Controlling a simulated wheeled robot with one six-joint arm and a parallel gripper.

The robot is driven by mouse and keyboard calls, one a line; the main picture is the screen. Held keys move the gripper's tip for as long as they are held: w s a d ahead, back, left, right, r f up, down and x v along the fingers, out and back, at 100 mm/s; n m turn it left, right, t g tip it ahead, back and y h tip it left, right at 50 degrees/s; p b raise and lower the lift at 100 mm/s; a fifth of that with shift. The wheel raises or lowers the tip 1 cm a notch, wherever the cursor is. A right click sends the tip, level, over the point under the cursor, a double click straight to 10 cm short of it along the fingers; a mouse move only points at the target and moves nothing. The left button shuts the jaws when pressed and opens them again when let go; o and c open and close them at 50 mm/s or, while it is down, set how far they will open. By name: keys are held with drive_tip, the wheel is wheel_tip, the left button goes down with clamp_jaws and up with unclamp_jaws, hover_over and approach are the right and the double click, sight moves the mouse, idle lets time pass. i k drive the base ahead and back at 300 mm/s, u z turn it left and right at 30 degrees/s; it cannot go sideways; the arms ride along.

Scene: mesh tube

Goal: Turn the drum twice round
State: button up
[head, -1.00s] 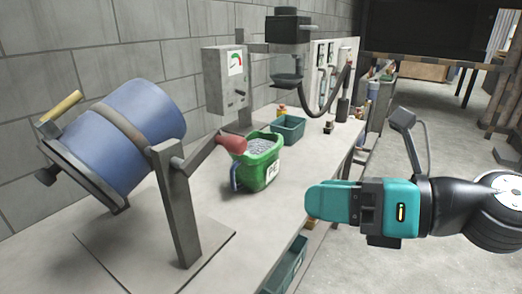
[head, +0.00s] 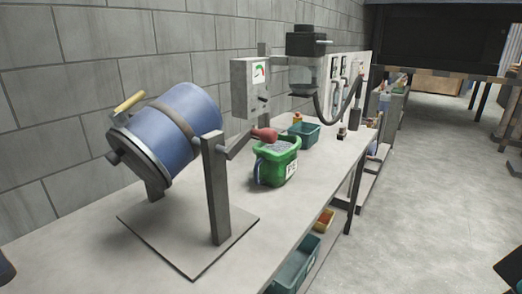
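The blue drum (head: 178,128) sits tilted on a grey stand (head: 216,190) on the bench, its lidded end facing lower left. A yellow handle (head: 130,101) sticks up at that end. A crank with a red grip (head: 265,134) reaches out to the right from the stand's post, pointing slightly upward. Nothing is touching the grip. My gripper does not show in the head view, so its state and its distance from the crank are hidden.
A green tub (head: 276,166) of grey material stands just right of the crank, close beneath the grip. A gauge box (head: 250,88) and a teal bin (head: 303,135) are behind. The bench front (head: 290,215) is bare; open floor (head: 430,190) lies right.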

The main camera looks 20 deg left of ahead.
sight(168, 129)
drive_tip(key=u, duration=0.55)
drive_tip(key=k, duration=0.1)
drive_tip(key=z, duration=1.3)
drive_tip(key=i, duration=0.55)
drive_tip(key=u, duration=0.95)
